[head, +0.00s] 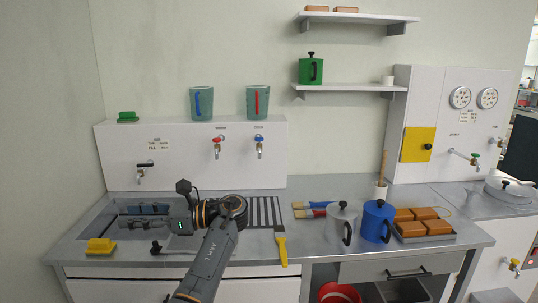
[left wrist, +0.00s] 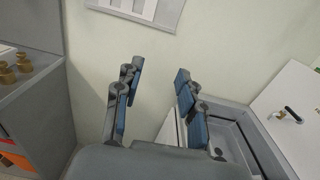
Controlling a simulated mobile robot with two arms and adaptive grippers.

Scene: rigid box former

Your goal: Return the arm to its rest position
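My left gripper (head: 125,216) is at the left of the head view, over the sink area (head: 95,218) at the left end of the counter. My left arm rises from the bottom middle and bends at the wrist, so the gripper points left. In the left wrist view the gripper (left wrist: 155,85) has its two blue-padded fingers spread apart with nothing between them. Behind them are the pale wall and part of the sink basin. My right gripper is in neither view.
A yellow sponge-like block (head: 101,246) lies at the counter's left front. Taps (head: 217,148) stick out above the counter.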

